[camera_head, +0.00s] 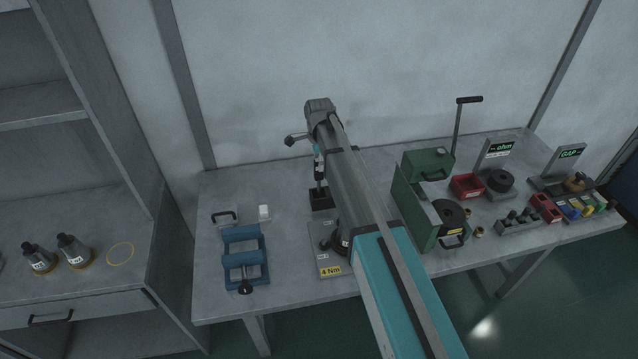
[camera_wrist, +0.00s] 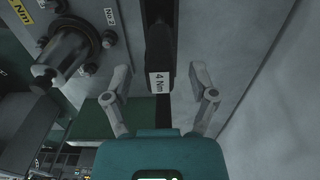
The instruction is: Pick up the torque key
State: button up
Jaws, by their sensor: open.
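The torque key (camera_wrist: 161,45) is a dark upright tool with a white "4 Nm" label, seen in the wrist view. Its labelled end lies between the spread fingers of my gripper (camera_wrist: 159,97), with gaps on both sides. My gripper is open and holds nothing. In the head view my gripper (camera_head: 319,172) hangs over a small black block (camera_head: 322,201) on the bench. There the key is too small and covered to make out clearly.
A plate marked "4 Nm" (camera_head: 331,271) with a knob lies in front of the block. A blue vise (camera_head: 243,262) stands to the left. A green box (camera_head: 412,212) with a black reel stands to the right.

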jog(key=shift+f+b, duration=0.75)
jog(key=shift+f, duration=0.3)
grip_shut()
